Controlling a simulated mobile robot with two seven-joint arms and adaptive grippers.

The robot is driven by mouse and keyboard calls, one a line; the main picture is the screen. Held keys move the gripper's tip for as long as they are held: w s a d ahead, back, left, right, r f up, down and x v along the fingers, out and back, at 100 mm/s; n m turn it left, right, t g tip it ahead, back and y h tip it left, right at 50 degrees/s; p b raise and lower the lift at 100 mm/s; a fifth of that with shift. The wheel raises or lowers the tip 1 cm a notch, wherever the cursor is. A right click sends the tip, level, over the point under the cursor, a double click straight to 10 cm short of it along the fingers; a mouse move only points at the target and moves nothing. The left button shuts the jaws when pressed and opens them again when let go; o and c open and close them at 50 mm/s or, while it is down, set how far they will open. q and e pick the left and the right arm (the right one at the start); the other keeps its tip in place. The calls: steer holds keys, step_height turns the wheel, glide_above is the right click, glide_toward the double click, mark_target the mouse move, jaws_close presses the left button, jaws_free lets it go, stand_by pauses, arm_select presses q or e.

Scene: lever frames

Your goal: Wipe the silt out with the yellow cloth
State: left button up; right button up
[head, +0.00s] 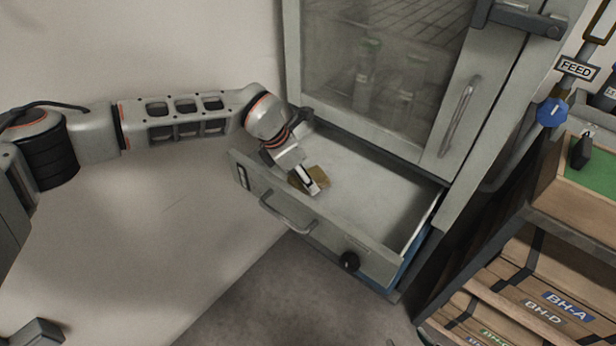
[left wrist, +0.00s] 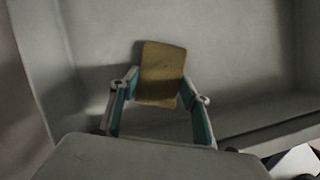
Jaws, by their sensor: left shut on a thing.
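The yellow cloth (head: 319,174), brownish-yellow and folded into a flat pad, is inside the open drawer (head: 385,205), near its left end. My left gripper (head: 308,187) reaches down into the drawer and is shut on the cloth. In the left wrist view the cloth (left wrist: 161,70) sits between the fingertips of the left gripper (left wrist: 162,96) and sticks out beyond them, close to the pale drawer floor. I cannot make out distinct silt on the floor.
The drawer front has a bar handle (head: 287,214) and a black knob (head: 349,261). A cabinet with a glass door (head: 385,70) stands above the drawer. Wooden crates (head: 530,290) are on a rack at the right. The drawer's right half is clear.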

arm_select(q)
steer(key=r, duration=0.2)
steer(key=r+p, duration=0.1)
steer(key=r, duration=0.1)
steer(key=shift+d+r, duration=0.2)
steer(key=shift+r, duration=0.05)
steer(key=shift+s+r+p, duration=0.1)
steer(key=shift+r+p, duration=1.05)
steer(key=shift+r, duration=0.6)
